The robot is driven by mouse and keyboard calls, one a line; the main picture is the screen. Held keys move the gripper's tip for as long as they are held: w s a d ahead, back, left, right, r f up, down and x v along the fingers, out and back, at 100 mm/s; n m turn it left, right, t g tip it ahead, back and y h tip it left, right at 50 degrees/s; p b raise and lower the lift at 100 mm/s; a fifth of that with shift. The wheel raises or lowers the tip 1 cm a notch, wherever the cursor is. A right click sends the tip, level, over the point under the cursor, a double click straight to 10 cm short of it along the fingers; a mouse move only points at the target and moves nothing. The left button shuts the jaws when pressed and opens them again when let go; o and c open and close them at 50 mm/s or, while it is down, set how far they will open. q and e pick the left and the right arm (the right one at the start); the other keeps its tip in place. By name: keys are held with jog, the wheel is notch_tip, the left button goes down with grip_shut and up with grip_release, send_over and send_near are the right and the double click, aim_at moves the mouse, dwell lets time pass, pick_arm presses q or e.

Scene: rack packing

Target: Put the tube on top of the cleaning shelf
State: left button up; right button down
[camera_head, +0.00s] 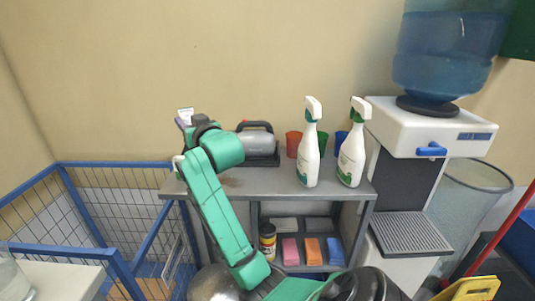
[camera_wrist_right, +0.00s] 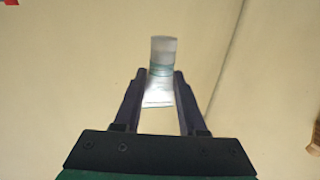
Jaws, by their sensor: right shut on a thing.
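The tube (camera_wrist_right: 161,62) is whitish with green bands and sits between the fingertips of my right gripper (camera_wrist_right: 163,78) in the wrist view. In the head view, the pale end of the tube (camera_head: 186,112) shows at my right gripper (camera_head: 184,123), above the left end of the cleaning shelf. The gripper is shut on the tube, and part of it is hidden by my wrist. The grey cleaning shelf (camera_head: 256,183) stands against the wall, with its top partly covered by my green arm. My left gripper is not in view.
Two spray bottles (camera_head: 308,150) (camera_head: 352,150), coloured cups (camera_head: 293,144) and a grey-black appliance (camera_head: 258,143) stand on the shelf top. Coloured blocks (camera_head: 312,250) and a can (camera_head: 267,240) sit lower. A blue wire cage (camera_head: 110,190) is left; a water dispenser (camera_head: 420,120) is right.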

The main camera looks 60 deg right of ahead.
jog(key=shift+s+d+r+h, duration=0.2)
jog(key=shift+d+r, duration=0.1)
jog(key=shift+d, duration=0.1)
jog(key=shift+s+d+r+h, duration=0.1)
jog(key=shift+d+r+h, duration=0.1)
jog(key=shift+d+r, duration=0.15)
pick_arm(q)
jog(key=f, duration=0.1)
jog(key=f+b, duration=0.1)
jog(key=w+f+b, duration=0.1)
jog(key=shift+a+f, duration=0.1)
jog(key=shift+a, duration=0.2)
pick_arm(e)
jog(key=shift+m, duration=0.3)
notch_tip(320, 180, down, 19)
jog(key=shift+s+d+f, duration=0.15)
jog(key=shift+f, duration=0.05)
jog(key=shift+f, duration=0.1)
jog(key=shift+c, duration=2.4)
grip_release()
